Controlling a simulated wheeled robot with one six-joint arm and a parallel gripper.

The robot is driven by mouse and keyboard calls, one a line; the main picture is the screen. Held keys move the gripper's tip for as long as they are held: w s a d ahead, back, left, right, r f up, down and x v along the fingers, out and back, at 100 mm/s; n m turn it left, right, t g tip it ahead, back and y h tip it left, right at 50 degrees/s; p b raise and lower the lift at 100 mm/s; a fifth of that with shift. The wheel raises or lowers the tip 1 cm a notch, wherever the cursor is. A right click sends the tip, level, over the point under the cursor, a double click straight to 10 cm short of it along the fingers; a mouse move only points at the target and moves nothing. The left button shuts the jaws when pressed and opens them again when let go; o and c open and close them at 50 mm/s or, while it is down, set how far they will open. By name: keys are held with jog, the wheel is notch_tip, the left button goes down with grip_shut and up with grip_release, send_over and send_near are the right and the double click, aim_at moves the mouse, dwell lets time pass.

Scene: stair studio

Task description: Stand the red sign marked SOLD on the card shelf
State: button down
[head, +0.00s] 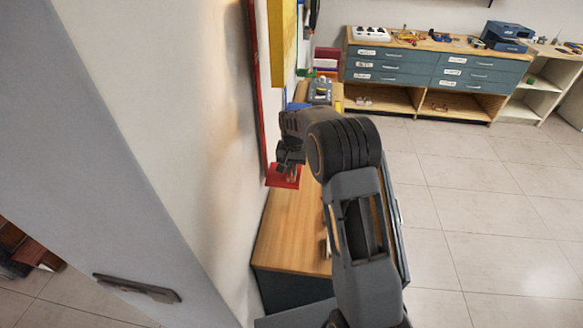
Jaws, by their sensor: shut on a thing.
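A red flat piece, likely the red sign (281,182), shows just below my gripper (290,168). My gripper is shut on it, close to the wall and above the near end of a wooden bench top. The piece looks tilted, and its marking cannot be read. My gripper and wrist hide part of it. I cannot pick out the card shelf with certainty.
The wooden bench top (290,228) runs along the wall under my arm. A red upright edge (256,95) and a yellow panel (284,45) are on the wall close by. A grey device (320,91) stands behind my gripper. Teal drawers (430,72) stand at the back. Tiled floor at right is clear.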

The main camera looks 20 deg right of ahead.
dwell(0.4)
jog(key=c, duration=1.2)
grip_release()
jog(key=shift+f, duration=0.1)
